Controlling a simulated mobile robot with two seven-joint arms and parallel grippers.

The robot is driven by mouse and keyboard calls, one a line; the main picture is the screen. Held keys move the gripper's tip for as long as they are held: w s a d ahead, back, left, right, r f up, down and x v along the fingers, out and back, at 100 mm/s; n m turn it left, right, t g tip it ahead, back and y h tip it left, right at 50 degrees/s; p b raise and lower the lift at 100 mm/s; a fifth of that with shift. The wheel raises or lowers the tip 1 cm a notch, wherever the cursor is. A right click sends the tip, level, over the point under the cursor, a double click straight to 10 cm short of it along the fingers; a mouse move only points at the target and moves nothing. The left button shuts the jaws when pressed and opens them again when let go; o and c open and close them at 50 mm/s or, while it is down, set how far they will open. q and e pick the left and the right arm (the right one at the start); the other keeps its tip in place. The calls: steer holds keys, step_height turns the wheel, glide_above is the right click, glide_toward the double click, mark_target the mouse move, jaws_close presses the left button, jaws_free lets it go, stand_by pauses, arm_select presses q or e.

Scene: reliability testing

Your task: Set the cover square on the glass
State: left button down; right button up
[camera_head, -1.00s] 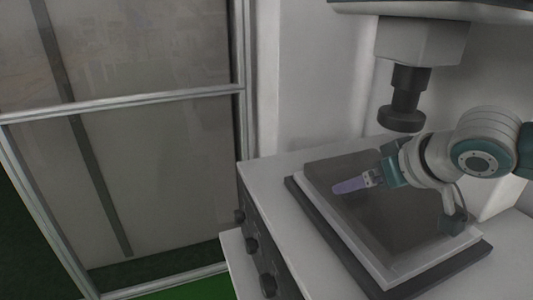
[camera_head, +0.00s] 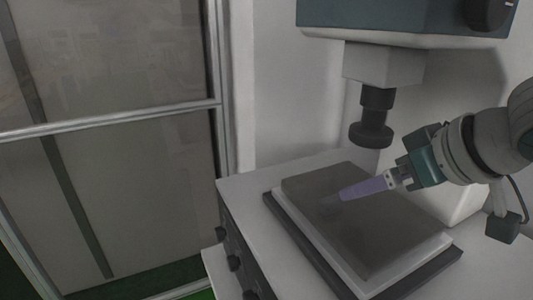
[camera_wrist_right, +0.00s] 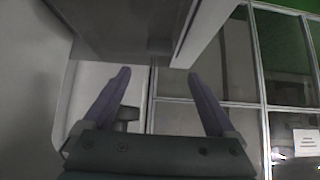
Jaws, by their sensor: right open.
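The cover (camera_head: 389,240) looks like a dark grey-brown square slab. It lies flat on a pale-edged plate (camera_head: 346,281), probably the glass. A pale rim shows along its left and front sides; I cannot tell if its edges line up squarely at the back. My right gripper (camera_head: 343,193), with purple fingers, points left over the cover in the head view; contact cannot be told. In the wrist view the right gripper (camera_wrist_right: 158,73) has fingers wide apart with nothing between them. A dark slab (camera_wrist_right: 125,28), probably the cover, is ahead of the fingertips. My left gripper is out of view.
A dark base (camera_head: 289,227) lies under the plate on a white bench (camera_head: 241,190) with black knobs along its side. A microscope-like instrument (camera_head: 384,65) hangs above, its dark objective (camera_head: 371,133) behind the cover. A glazed partition (camera_head: 110,170) stands left.

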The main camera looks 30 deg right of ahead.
steer(key=s+a+f+n+g+y, duration=0.1)
steer(key=s+a+f+n+g, duration=0.2)
steer(key=s+a, duration=1.2)
step_height(320, 180, down, 2)
steer(key=shift+a+f+g, duration=0.2)
steer(key=shift+a+g, duration=0.15)
steer(key=shift+g, duration=0.85)
steer(key=shift+s, duration=0.1)
step_height(320, 180, up, 25)
steer(key=p, duration=2.5)
